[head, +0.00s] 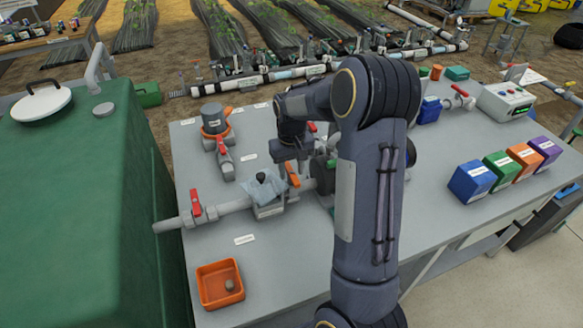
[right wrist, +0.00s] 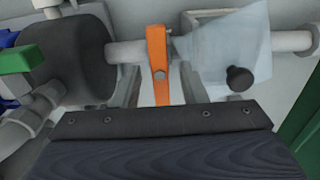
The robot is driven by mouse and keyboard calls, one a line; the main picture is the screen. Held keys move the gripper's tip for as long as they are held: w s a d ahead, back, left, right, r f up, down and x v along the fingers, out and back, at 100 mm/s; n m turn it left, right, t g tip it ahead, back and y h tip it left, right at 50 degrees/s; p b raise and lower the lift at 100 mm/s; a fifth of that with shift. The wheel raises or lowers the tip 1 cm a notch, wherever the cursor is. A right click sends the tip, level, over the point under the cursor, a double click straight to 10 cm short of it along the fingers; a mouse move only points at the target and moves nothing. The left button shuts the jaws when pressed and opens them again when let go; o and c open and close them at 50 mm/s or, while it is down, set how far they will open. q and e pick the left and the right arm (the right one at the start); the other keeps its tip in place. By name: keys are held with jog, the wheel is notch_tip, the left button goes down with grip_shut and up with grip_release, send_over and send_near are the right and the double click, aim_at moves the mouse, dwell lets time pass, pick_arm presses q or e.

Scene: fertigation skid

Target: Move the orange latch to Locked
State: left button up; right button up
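The orange latch (head: 292,174) sits on the grey pipe run in the middle of the skid table. In the right wrist view the latch (right wrist: 158,65) stands upright across the pipe, with a grey pivot on its lower part. My right gripper (head: 289,155) points down just behind the latch in the head view. In the right wrist view its dark body fills the bottom, just below the latch. No Locked marking is readable. My left gripper is out of view.
A pale blue cloth (head: 265,188) with a dark knob lies right beside the latch. A red-handled valve (head: 195,203) and an orange tray (head: 220,284) are to the left. Coloured boxes (head: 472,181) stand at the right. A green tank (head: 85,200) borders the table's left side.

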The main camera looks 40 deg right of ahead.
grip_shut()
jog(key=shift+m, duration=0.3)
jog(key=m, duration=0.2)
jog(key=shift+m, duration=0.4)
jog(key=m, duration=0.3)
jog(key=shift+r+m+p, duration=0.1)
jog(key=shift+m+p, duration=0.2)
jog(key=m+p, duration=0.1)
jog(key=m, duration=0.4)
jog(key=m+p, duration=0.2)
jog(key=m, duration=0.4)
